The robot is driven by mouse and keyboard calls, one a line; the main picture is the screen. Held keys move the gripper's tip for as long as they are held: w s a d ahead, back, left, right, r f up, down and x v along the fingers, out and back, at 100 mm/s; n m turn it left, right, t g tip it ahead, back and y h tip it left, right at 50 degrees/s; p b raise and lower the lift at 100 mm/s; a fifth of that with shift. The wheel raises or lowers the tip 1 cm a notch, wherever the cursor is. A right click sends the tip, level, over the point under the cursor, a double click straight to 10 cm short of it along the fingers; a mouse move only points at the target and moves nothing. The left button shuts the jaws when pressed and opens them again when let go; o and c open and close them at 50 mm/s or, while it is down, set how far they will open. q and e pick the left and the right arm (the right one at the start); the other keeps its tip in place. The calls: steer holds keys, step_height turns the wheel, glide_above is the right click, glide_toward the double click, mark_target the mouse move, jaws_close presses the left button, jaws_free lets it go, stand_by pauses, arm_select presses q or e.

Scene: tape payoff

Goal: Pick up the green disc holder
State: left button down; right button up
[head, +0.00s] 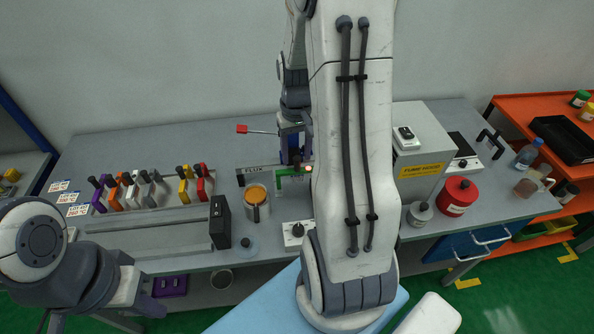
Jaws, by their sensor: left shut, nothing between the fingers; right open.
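The green disc holder (291,172) is at the back middle of the grey bench, just left of my large arm link. Its right end is partly hidden by that link. My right gripper (293,156) points down from above at the holder, with its dark fingers open. The fingers overlap the holder's top in the picture, and I cannot tell whether they touch it. My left arm shows at the lower left, but its gripper is not in view.
A rack of coloured holders (150,190) stands on the left of the bench. A mug with orange contents (257,204) and a black box (220,222) are left of my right arm. A red-handled tool (242,129) lies behind.

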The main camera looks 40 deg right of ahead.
mark_target(297, 158)
steer(key=shift+f, duration=1.6)
jaws_close()
steer(key=shift+r, duration=0.1)
